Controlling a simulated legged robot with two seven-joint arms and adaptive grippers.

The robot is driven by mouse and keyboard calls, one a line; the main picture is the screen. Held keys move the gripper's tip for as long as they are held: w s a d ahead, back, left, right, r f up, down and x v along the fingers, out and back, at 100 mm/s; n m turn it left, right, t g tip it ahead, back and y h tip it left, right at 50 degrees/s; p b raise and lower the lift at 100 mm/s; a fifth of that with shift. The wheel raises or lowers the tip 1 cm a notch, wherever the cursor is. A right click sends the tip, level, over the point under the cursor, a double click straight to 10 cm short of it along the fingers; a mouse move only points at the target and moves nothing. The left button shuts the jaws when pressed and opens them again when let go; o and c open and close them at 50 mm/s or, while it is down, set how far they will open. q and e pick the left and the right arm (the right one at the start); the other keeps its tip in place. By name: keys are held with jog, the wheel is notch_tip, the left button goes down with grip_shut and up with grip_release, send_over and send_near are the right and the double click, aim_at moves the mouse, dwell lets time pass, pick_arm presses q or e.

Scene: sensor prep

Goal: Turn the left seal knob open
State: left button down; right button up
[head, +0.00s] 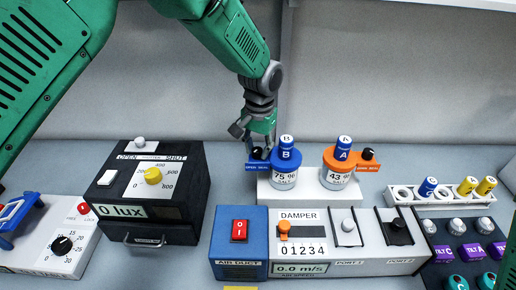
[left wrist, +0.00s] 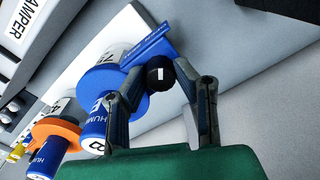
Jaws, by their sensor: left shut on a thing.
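The left seal knob (head: 257,154) is a small black knob on a blue arm beside the blue-capped bottle B (head: 285,178). The blue arm carries an "OPEN SEAL" label (head: 257,167). My left gripper (head: 258,146) comes down from above and is shut on the black knob. In the left wrist view the knob (left wrist: 160,76), with a white mark on its face, sits between the two fingertips of my left gripper (left wrist: 162,70). The blue collar (left wrist: 115,80) lies just beside it. My right gripper is not in view.
Bottle A with an orange collar (head: 338,160) and its own black knob (head: 368,153) stands to the right on the same white block (head: 310,190). A black lux box (head: 150,190) is at left. The damper panel (head: 340,240) is in front. A vial rack (head: 445,199) is at right.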

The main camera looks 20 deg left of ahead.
pick_arm(q)
jog(key=shift+w+r+m, duration=0.15)
jog(key=shift+w+m, duration=0.15)
jog(key=shift+m, duration=0.5)
jog(key=c, duration=1.6)
grip_release()
jog(key=o, duration=0.3)
jog(key=shift+d+f, duration=0.1)
jog(key=shift+f, duration=0.1)
